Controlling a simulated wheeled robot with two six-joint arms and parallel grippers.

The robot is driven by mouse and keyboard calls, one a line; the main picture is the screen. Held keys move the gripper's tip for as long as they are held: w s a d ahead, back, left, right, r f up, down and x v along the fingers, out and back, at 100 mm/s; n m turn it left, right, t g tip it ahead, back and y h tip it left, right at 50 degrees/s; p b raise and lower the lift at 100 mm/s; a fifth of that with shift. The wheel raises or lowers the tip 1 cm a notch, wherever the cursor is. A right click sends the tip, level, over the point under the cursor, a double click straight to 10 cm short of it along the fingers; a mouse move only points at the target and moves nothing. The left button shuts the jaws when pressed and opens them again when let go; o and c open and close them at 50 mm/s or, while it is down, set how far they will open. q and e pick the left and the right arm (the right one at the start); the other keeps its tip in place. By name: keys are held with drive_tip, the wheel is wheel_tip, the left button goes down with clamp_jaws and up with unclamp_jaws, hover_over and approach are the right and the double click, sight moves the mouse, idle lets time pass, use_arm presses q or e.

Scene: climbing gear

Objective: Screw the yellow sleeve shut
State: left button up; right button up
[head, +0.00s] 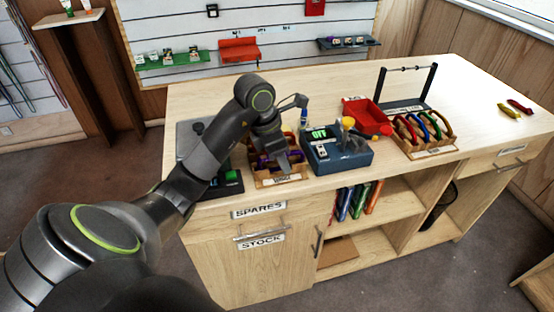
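My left arm reaches in from the left, and its gripper (283,163) points down over a small labelled wooden tray (278,181) with purple and orange pieces in it. The finger gap is too small and dark to tell open from shut. I cannot make out a sleeve with certainty. A yellow knob-like piece (348,122) stands on top of a blue-grey device (340,157) with a lit green display, right of the gripper. A wooden rack (432,152) further right holds several coloured carabiners (423,127). My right gripper is not in view.
A red bin (366,112) and a dark-framed stand (406,104) are behind the device and rack. Yellow (509,111) and red (519,105) pieces lie at the far right. A grey case (190,138) is partly behind my arm. The back of the counter (300,82) is clear.

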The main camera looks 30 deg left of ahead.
use_arm(q)
drive_tip(key=shift+r+p, duration=0.7)
drive_tip(key=shift+r, duration=0.15)
drive_tip(key=shift+w+a+f+b, duration=0.15)
drive_tip(key=shift+w+a+b, duration=0.35)
drive_tip(key=shift+a+b, duration=0.1)
drive_tip(key=shift+w+a, duration=0.3)
drive_tip(key=shift+s+d+f+b, duration=0.15)
drive_tip(key=shift+d+f+b, duration=0.05)
drive_tip(key=shift+f+b, duration=0.55)
drive_tip(key=shift+s+d+f+b, duration=0.15)
drive_tip(key=shift+d+f+b, duration=0.05)
drive_tip(key=shift+f+b, duration=0.5)
drive_tip(key=shift+r, duration=0.15)
